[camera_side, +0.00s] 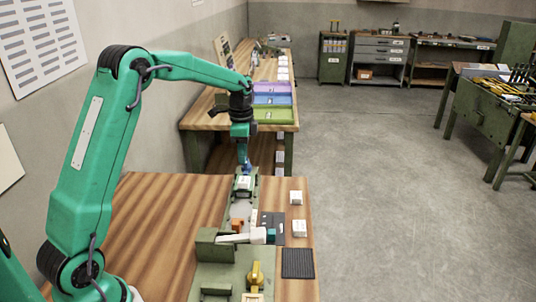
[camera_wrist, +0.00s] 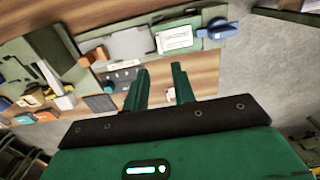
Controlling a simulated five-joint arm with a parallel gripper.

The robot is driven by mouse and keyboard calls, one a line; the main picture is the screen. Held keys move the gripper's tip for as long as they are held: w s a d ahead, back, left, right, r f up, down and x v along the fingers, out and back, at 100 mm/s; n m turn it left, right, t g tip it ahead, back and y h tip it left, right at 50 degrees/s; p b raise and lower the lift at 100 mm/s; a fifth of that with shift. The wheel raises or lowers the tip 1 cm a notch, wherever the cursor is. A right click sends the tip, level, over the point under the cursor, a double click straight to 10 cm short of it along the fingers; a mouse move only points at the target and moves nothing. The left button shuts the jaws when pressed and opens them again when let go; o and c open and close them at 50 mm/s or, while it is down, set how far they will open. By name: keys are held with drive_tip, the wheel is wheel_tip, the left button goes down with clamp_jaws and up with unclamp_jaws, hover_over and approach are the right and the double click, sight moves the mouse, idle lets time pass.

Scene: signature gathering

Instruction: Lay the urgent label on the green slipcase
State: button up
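My gripper (camera_side: 242,158) hangs over the far end of a long green fixture in the side view. In the wrist view its two dark green fingers (camera_wrist: 161,68) stand apart with nothing held between them. A white card with dark print (camera_wrist: 174,38) lies on the fixture's pale green plate, beyond the fingertips; it also shows below my gripper in the side view (camera_side: 243,183). I cannot read whether it is the urgent label. No slipcase can be told for certain; a green tray (camera_side: 273,116) stands on the far bench, beside blue and purple ones.
A blue knob (camera_wrist: 218,28) sticks out at the fixture's end. White stacks (camera_side: 296,197) and (camera_side: 299,228) stand along the bench's right edge, near a black ribbed mat (camera_side: 297,262). An orange block (camera_side: 237,224) sits on the fixture. The bench's left side is clear wood.

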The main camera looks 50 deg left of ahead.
drive_tip(key=shift+r, duration=1.25)
drive_tip(key=s+d+r+n+t, duration=0.3)
drive_tip(key=s+d+r+n, duration=0.1)
drive_tip(key=s+d+r, duration=0.7)
drive_tip(key=s+d+f+n+t, duration=0.1)
drive_tip(key=s+d+f+n, duration=0.1)
drive_tip(key=s, duration=0.6)
drive_tip(key=s+d+f+n+t, duration=0.1)
drive_tip(key=s+d+n, duration=0.1)
drive_tip(key=s, duration=0.6)
drive_tip(key=shift+d+f+n+t, duration=0.3)
drive_tip(key=shift+f+n, duration=0.1)
drive_tip(key=shift+n, duration=0.1)
